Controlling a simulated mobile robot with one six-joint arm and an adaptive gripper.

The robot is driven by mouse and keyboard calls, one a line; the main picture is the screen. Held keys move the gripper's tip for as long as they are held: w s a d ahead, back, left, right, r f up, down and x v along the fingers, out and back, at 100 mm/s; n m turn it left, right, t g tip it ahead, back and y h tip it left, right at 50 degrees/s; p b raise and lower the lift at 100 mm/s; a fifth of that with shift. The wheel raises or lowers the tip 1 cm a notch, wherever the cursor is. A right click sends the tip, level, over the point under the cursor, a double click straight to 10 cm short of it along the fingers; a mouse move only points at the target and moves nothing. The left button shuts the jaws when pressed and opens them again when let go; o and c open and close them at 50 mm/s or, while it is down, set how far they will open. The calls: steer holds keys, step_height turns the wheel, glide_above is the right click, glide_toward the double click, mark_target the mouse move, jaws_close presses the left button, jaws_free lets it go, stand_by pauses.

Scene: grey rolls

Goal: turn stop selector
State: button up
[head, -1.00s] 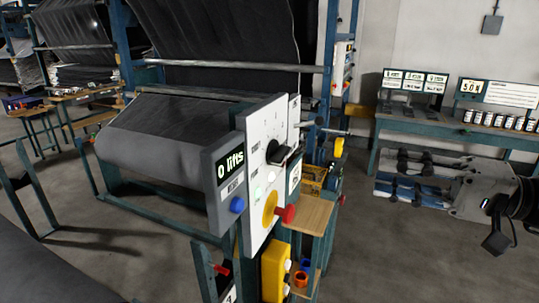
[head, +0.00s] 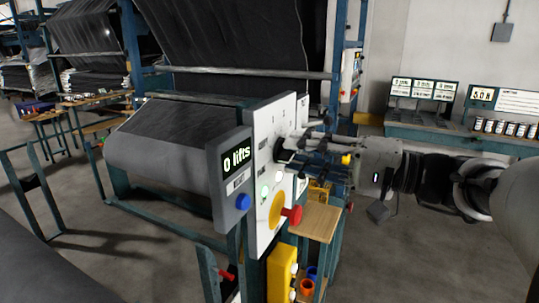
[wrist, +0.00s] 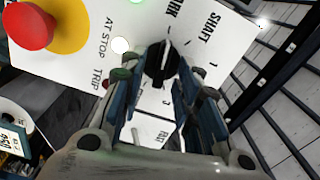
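The selector is a black knob (wrist: 160,66) on a white panel (head: 265,140) with printed marks around it. In the head view the knob is mostly hidden behind my gripper (head: 294,147), which reaches in from the right to the panel. In the wrist view my gripper (wrist: 167,72) has one blue-grey finger on each side of the knob. The fingers are spread, with the knob between their tips. Whether either tip touches it is hard to tell.
A red mushroom button (head: 292,215) on a yellow disc sits below the knob. A display reading "0 lifts" (head: 236,158) and a blue button (head: 242,202) are at the left. A small wooden shelf (head: 312,222) juts out below my gripper.

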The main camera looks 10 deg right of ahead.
steer(key=shift+w+a, duration=0.15)
steer(key=shift+a, duration=0.05)
jaws_close()
stand_by(0.3)
